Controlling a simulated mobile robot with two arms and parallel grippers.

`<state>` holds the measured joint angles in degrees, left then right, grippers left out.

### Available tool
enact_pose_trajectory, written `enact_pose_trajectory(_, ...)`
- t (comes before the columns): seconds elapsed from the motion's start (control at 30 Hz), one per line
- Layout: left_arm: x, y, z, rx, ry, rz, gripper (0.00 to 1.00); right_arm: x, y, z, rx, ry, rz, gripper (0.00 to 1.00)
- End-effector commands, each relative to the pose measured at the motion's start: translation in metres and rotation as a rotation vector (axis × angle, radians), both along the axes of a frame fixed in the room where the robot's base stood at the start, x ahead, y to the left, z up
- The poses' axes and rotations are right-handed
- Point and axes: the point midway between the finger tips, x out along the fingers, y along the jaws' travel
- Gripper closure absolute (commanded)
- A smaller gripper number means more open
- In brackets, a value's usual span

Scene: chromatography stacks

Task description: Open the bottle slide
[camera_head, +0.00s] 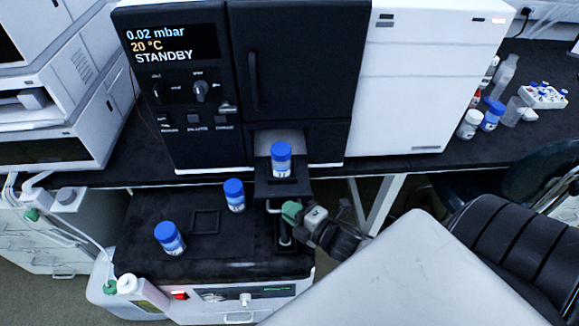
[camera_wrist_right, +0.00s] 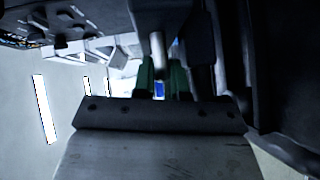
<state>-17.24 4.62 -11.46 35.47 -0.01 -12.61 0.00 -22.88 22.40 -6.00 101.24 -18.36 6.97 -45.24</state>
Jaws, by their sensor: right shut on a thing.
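The bottle slide (camera_head: 262,189) is a black tray sticking out of the opening below the machine's black door. A blue-capped bottle (camera_head: 281,160) stands upright on it. A metal handle (camera_head: 273,207) sits at the slide's front. My right gripper (camera_head: 291,211), with green fingers, is shut on this handle. In the right wrist view, the green fingers (camera_wrist_right: 161,80) close around the metal bar (camera_wrist_right: 157,45). The exact grip is partly hidden. My left gripper is not in view.
The machine's panel (camera_head: 172,45) reads STANDBY. Two blue-capped bottles, one left (camera_head: 170,238) and one nearer the slide (camera_head: 234,195), stand on the lower black cabinet top (camera_head: 200,265). Several bottles and a vial rack (camera_head: 543,96) stand on the bench at right.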

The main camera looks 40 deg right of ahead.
Motion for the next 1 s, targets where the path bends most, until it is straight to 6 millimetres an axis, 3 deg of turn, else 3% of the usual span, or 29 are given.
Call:
enact_pose_trajectory(0.13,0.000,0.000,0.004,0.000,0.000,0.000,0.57,-0.015,0.009,0.000,0.004,0.002,-0.002,1.00)
enact_pose_trajectory(0.43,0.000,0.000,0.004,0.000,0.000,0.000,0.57,-0.016,0.009,-0.001,0.002,0.002,-0.002,1.00)
enact_pose_trajectory(0.47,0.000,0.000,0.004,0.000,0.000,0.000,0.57,-0.015,0.009,-0.001,0.002,0.002,-0.002,0.86)
enact_pose_trajectory(0.6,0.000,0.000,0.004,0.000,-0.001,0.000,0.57,-0.015,0.009,0.000,0.002,0.001,-0.002,0.64)
enact_pose_trajectory(1.0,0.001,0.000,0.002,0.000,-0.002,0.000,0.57,-0.024,0.007,0.000,-0.001,0.002,-0.002,0.62)
